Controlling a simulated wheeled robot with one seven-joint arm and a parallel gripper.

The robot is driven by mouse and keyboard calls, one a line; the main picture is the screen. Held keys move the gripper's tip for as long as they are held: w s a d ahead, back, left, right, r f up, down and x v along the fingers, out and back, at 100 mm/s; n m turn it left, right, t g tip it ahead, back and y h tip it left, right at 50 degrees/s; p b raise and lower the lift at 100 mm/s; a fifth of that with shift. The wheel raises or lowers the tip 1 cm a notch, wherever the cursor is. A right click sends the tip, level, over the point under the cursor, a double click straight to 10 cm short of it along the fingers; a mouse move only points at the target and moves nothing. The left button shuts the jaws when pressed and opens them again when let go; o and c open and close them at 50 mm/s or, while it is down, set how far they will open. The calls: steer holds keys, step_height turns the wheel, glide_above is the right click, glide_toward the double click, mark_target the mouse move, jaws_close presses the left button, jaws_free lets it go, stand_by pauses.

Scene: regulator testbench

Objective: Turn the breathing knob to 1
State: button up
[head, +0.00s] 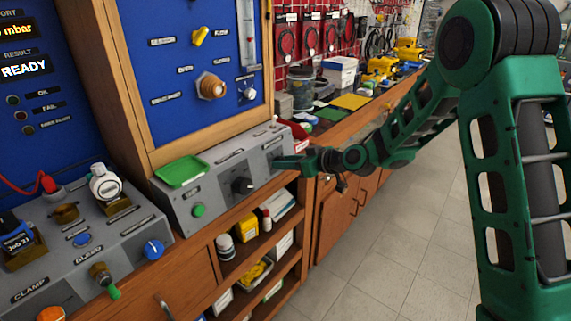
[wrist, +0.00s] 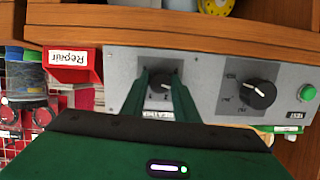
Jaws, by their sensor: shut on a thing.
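The breathing knob (wrist: 160,82) is a small dark knob on the sloped grey console (wrist: 208,80). In the wrist view, which is turned upside down, it sits between the two green fingers of my gripper (wrist: 161,76), which is shut on it. The label below it is partly covered, with letters like "EATHIN" showing. The knob's pointer and most of its scale are hidden, so I cannot read its setting. In the head view my gripper (head: 284,162) reaches the right end of the console (head: 225,200), and the knob is hidden there.
A larger black knob (head: 242,186) and a green button (head: 199,210) are on the same console, beside the gripped knob. A green tray (head: 181,171) lies on top at the left. A red "Repair" bin (wrist: 73,64) stands close by.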

steer(key=shift+w+d, duration=0.1)
steer(key=shift+d, duration=0.05)
steer(key=o, duration=1.1)
steer(key=shift+c, duration=0.2)
steer(key=v, duration=1)
steer(key=shift+s+d, duration=0.2)
steer(key=shift+d, duration=0.05)
steer(key=shift+r, duration=0.1)
